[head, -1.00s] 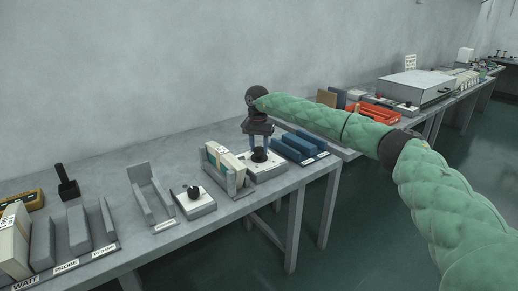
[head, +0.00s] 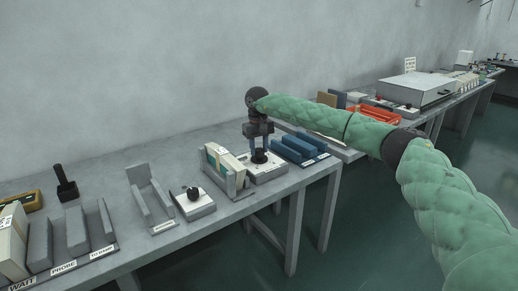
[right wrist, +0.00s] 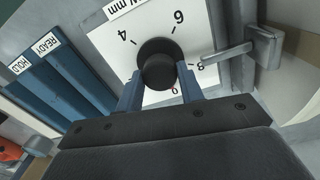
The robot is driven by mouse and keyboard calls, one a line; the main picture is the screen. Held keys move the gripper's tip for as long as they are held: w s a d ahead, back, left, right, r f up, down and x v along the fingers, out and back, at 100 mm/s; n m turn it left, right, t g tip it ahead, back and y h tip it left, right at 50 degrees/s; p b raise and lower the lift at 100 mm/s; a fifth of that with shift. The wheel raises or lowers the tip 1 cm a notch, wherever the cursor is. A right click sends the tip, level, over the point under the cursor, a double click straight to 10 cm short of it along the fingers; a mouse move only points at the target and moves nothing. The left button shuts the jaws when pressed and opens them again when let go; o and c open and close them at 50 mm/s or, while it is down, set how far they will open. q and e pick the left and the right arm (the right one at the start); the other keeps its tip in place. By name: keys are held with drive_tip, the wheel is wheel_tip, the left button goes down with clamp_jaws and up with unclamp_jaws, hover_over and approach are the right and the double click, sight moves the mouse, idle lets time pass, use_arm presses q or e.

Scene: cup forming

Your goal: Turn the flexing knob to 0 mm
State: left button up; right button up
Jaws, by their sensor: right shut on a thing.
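My right gripper (head: 259,150) points down over a white dial box (head: 280,168) on the table. In the right wrist view, its two blue fingers (right wrist: 160,84) are shut on the round black knob (right wrist: 158,62), one on each side. The dial plate (right wrist: 110,42) shows 4, 6 and 8, plus a partly covered figure near the right finger that looks like 0. A label ending in "mm" is cut off at the top. I cannot make out the knob's pointer. My left gripper is not in view.
A second small dial box (head: 203,210) with a black knob stands to the left. A grey holder with upright cards (head: 228,162) is close on the left of the held knob. Blue slotted blocks (head: 300,147) are close on the right.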

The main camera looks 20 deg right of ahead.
sight(259, 150)
drive_tip(key=shift+w+r+n, duration=0.1)
drive_tip(key=shift+r+n, duration=0.1)
drive_tip(key=shift+n, duration=0.1)
drive_tip(key=o, duration=1)
drive_tip(key=shift+f, duration=0.1)
drive_tip(key=shift+r+b, duration=0.35)
drive_tip(key=shift+r, duration=3.55)
